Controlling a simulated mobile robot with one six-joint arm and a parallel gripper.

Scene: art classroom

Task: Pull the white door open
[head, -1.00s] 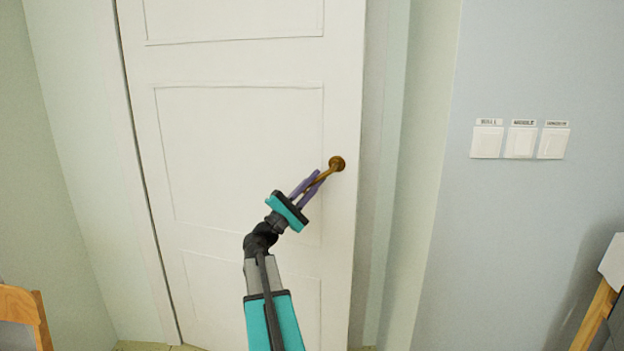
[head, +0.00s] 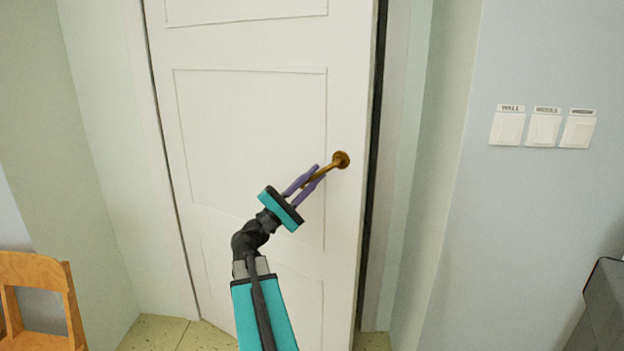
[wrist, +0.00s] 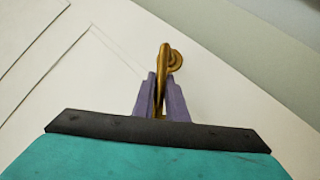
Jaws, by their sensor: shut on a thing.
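The white door (head: 255,130) stands slightly ajar, with a dark narrow gap along its right edge in the head view. Its brass handle (head: 341,160) is near that right edge. My gripper (head: 313,175) is shut on the handle's lever, one purple finger on each side of it. In the wrist view, the handle (wrist: 164,62) rises between the two fingers of my gripper (wrist: 161,95), and the door (wrist: 90,75) fills the left and middle. The lever's lower end is partly hidden by the fingers.
Three white switches (head: 543,130) are on the blue-grey wall at right. A wooden chair (head: 40,295) stands at the lower left. A dark grey object (head: 600,310) is at the lower right. Speckled floor (head: 165,332) shows bare in front of the door's left side.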

